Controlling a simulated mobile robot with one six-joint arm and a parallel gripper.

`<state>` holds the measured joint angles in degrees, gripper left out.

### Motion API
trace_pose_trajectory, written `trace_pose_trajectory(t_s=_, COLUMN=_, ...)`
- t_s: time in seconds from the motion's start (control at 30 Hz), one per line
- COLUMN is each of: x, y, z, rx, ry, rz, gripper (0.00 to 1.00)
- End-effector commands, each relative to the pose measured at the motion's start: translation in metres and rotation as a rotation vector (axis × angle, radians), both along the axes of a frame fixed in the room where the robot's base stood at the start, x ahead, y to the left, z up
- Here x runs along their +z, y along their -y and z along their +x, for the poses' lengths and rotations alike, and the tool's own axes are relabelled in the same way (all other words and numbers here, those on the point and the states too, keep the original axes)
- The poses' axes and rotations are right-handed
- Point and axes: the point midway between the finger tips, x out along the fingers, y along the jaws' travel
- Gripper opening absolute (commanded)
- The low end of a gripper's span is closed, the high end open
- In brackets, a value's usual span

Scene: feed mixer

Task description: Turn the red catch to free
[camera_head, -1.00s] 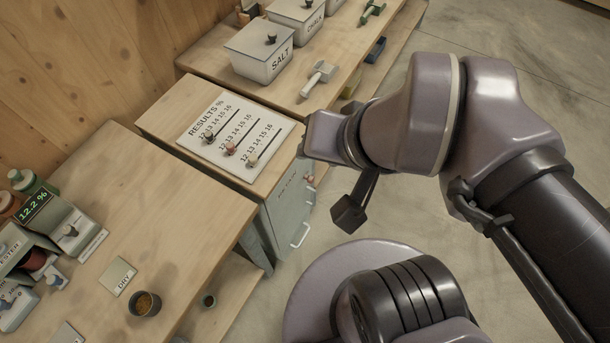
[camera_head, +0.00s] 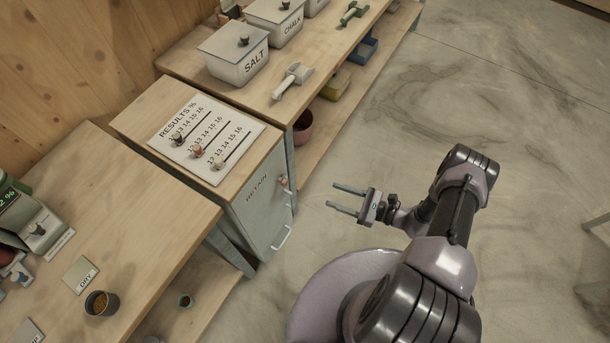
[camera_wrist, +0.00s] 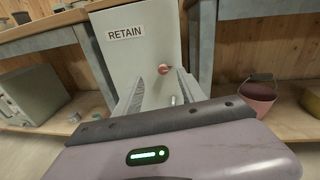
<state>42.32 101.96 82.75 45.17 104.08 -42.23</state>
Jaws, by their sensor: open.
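The red catch (camera_head: 284,182) is a small reddish knob near the upper right edge of the grey cabinet door marked RETAIN (camera_head: 258,207). In the wrist view the catch (camera_wrist: 163,69) stands out from the door (camera_wrist: 122,60), just beyond and between my fingertips. The door looks shut. My gripper (camera_head: 332,196) is open and empty, pointing at the door, with a gap between the fingertips and the catch. In the wrist view my gripper (camera_wrist: 160,80) frames the catch. The catch's exact turn is too small to tell.
A pale bar handle (camera_head: 282,239) sits lower on the door. The results board (camera_head: 206,138) lies on the cabinet top. Benches flank the cabinet. A pink bucket (camera_wrist: 258,97) stands on the shelf to the right. Open floor (camera_head: 440,110) lies right of the benches.

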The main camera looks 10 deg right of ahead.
Motion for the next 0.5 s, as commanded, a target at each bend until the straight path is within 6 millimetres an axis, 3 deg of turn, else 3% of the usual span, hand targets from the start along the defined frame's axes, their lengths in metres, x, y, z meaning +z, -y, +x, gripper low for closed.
trace_pose_trajectory(t_s=0.03, x=-0.020, y=-0.004, z=-0.011, rx=-0.056, ry=-0.021, rz=0.038, gripper=0.48)
trace_pose_trajectory(t_s=0.1, x=-0.037, y=-0.008, z=-0.020, rx=-0.114, ry=-0.034, rz=0.072, gripper=0.48)
trace_pose_trajectory(t_s=0.2, x=-0.047, y=-0.014, z=-0.024, rx=-0.146, ry=-0.041, rz=0.089, gripper=0.48)
trace_pose_trajectory(t_s=0.33, x=-0.048, y=-0.034, z=-0.010, rx=-0.141, ry=-0.043, rz=0.092, gripper=0.48)
trace_pose_trajectory(t_s=0.5, x=-0.049, y=-0.076, z=0.021, rx=-0.136, ry=-0.043, rz=0.090, gripper=0.48)
